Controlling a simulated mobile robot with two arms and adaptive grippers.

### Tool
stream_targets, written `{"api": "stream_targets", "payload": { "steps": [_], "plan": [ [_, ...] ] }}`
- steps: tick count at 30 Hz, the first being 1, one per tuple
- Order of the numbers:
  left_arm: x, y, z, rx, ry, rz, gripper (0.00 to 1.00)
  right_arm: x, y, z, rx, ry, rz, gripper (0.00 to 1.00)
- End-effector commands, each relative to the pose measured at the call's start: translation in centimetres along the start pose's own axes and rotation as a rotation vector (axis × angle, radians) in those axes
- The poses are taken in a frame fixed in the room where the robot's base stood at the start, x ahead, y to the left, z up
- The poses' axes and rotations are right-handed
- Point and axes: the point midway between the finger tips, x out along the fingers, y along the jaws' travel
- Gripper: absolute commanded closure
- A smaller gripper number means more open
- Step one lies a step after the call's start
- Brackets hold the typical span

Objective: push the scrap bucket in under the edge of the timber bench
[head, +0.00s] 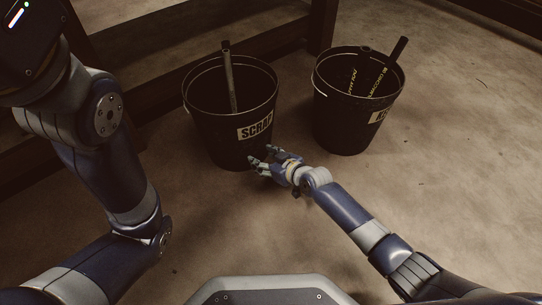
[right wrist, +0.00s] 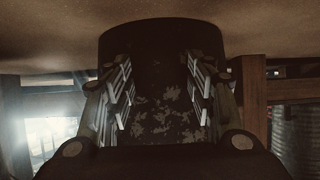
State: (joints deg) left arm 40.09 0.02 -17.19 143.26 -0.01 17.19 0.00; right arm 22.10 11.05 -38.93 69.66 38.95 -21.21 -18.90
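The scrap bucket (head: 212,131), dark with a pale SCRAP label, stands upright on the floor in the head view, with a dark hose piece sticking out. The timber bench (head: 150,44) is behind it at the upper left, showing dark beams and a leg. My right gripper (head: 262,157) is low at the bucket's near side, just below the label. In the right wrist view, its fingers (right wrist: 160,100) are spread apart, with the bucket's dark, scuffed wall (right wrist: 165,45) filling the space beyond them. Whether they touch is unclear. My left gripper is out of the picture.
A second dark bucket (head: 337,125) with hose pieces and a partly visible label stands close to the right of the scrap bucket. The bench leg (head: 322,22) rises behind, between the two. The floor (head: 460,150) is clear on the right.

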Motion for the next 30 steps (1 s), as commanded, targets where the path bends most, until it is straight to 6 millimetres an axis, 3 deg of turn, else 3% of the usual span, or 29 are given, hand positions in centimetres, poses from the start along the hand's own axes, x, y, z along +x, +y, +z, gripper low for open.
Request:
{"api": "stream_targets", "payload": {
  "steps": [18,30],
  "plan": [
    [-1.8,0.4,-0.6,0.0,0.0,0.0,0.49,2.9,-0.1,-1.5,0.0,0.003,0.0,0.5],
    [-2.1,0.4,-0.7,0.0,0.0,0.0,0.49,3.4,0.0,-1.9,0.0,0.001,0.0,0.5]
  ]
}}
